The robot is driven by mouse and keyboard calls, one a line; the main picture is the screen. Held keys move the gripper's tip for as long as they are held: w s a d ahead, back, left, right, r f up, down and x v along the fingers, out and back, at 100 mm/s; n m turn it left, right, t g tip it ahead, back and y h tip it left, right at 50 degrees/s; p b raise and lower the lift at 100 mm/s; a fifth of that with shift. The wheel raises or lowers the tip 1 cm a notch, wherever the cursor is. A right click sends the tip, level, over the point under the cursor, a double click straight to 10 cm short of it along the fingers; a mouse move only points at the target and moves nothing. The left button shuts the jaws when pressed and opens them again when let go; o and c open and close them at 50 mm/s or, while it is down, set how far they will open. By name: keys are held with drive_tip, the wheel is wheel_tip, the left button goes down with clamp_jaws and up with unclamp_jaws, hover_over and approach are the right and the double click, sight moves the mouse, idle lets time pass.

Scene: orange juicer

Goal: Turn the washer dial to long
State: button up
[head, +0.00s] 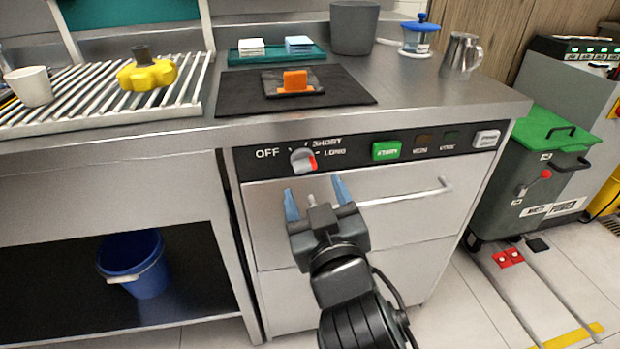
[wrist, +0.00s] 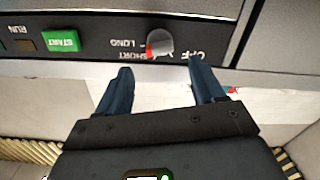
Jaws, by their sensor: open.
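The washer dial (head: 303,160) is a round grey knob with a red mark, on the black control panel between OFF and the SHORT and LONG labels. Its red mark is on the side away from OFF, towards SHORT and LONG; I cannot tell which of the two it points at. My gripper (head: 314,190) is open and empty, just below and in front of the dial. In the wrist view, which is upside down, the dial (wrist: 160,42) lies beyond the gap between my two blue fingers (wrist: 160,72), apart from them.
A green START button (head: 387,150) and a grey button (head: 487,139) sit further right on the panel. A bar handle (head: 410,196) crosses the washer front below. A blue bucket (head: 135,263) stands on the shelf at left. The counter's front edge overhangs the panel.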

drive_tip(key=shift+v, duration=1.05)
drive_tip(key=s+d+f+m+g+h, duration=0.1)
drive_tip(key=s+d+f+m, duration=0.1)
drive_tip(key=s+d+f, duration=0.65)
drive_tip(key=s+d+f+m+g+h, duration=0.1)
drive_tip(key=s+d+f+m+h, duration=0.15)
drive_tip(key=s+d, duration=1.1)
drive_tip(key=s+d+r+m+h, duration=0.1)
drive_tip(key=s+r, duration=0.1)
drive_tip(key=s, duration=0.6)
drive_tip(key=s+r+m+h, duration=0.1)
drive_tip(key=s+r, duration=0.1)
drive_tip(key=s, duration=0.6)
wheel_tip(320, 180, up, 15)
drive_tip(key=p, duration=1.4)
drive_tip(key=shift+f+g, duration=0.2)
drive_tip(key=shift+g, duration=0.1)
